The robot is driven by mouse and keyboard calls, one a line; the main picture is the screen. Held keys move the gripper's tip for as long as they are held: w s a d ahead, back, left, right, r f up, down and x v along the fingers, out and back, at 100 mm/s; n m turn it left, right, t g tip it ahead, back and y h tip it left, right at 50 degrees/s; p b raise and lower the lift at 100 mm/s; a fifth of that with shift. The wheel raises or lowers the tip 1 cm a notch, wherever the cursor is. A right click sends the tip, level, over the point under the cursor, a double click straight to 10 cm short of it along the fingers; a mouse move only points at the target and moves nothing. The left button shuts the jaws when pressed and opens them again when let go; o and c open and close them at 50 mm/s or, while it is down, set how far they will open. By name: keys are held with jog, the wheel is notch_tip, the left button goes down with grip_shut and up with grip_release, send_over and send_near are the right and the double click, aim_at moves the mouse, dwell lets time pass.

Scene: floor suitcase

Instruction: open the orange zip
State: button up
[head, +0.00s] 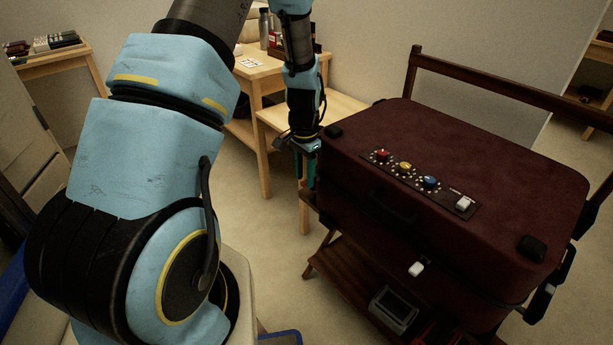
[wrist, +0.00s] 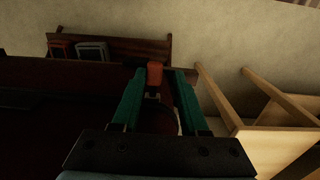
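The dark red suitcase (head: 480,165) lies closed on a wooden rack in the head view. It fills the dark left part of the wrist view (wrist: 50,95). A small orange tab (wrist: 155,72), which looks like the orange zip's pull, shows between my fingertips in the wrist view. My gripper (wrist: 157,78) has its green fingers apart, one on each side of the tab, with a visible gap on the right. Whether the left finger touches it is unclear. In the head view my gripper (head: 306,172) points down beside the suitcase's left end, and the tab is hidden.
A white tab (head: 416,269) hangs at the front side. The rack's rail (head: 500,85) runs behind the suitcase. A wooden table (head: 258,72) stands close behind my gripper.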

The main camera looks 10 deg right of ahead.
aim_at(305, 180)
jog(key=shift+o, duration=0.8)
jog(key=shift+s, duration=0.1)
notch_tip(305, 180, up, 11)
jog(key=shift+f, duration=0.1)
